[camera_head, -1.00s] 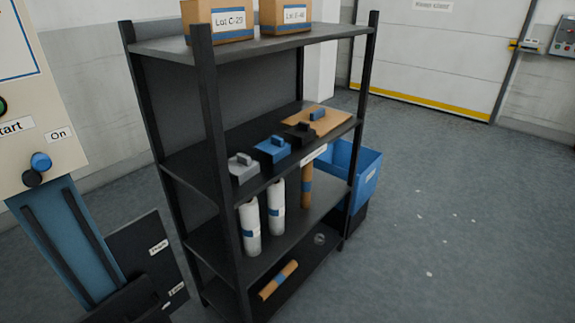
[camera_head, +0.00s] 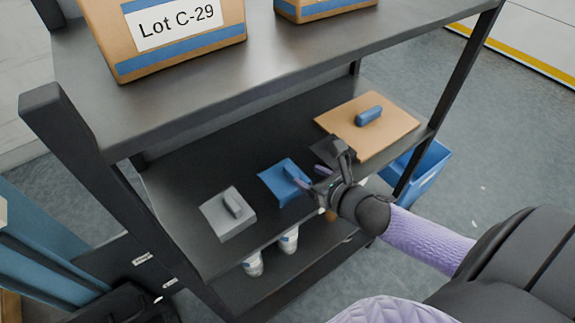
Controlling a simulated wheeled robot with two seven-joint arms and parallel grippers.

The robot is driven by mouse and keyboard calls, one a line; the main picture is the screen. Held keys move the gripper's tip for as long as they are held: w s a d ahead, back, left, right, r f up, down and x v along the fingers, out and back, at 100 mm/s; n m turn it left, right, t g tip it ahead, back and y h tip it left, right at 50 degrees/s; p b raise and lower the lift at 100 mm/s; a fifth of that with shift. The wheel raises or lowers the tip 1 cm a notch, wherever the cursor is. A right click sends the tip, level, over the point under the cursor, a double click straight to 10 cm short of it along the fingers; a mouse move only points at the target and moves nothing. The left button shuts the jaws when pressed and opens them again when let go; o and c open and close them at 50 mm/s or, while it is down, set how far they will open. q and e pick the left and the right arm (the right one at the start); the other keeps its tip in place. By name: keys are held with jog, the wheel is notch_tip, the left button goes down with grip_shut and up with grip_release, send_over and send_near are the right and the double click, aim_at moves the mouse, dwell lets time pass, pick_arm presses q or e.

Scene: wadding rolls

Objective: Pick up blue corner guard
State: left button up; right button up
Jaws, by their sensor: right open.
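The blue corner guard (camera_head: 277,180) lies on the middle shelf (camera_head: 210,150), between a grey guard (camera_head: 229,213) on its left and a black guard (camera_head: 328,152) on its right. My right gripper (camera_head: 308,176) reaches in from the right over the shelf's front edge. It is open, with its fingertips at the right side of the blue guard's raised grip. I cannot tell whether they touch it. The gripper partly hides the black guard and the right end of the blue one. My left gripper is out of view.
A brown board with a blue grip (camera_head: 385,125) lies at the shelf's right end. White rolls (camera_head: 288,241) stand below. A blue bin (camera_head: 430,170) is behind the rack's right side.

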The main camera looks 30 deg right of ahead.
aim_at(291, 170)
jog(key=x, duration=0.2)
jog(key=b+x, duration=0.1)
jog(key=x, duration=0.1)
jog(key=f+b+x, duration=0.1)
jog(key=x, duration=0.1)
jog(key=shift+s+a, duration=0.2)
jog(key=shift+a, duration=0.2)
jog(key=shift+w+f, duration=0.15)
jog(key=shift+w, duration=0.25)
jog(key=shift+c, duration=0.6)
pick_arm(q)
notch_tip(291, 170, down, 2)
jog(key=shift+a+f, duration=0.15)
pick_arm(e)
grip_shut()
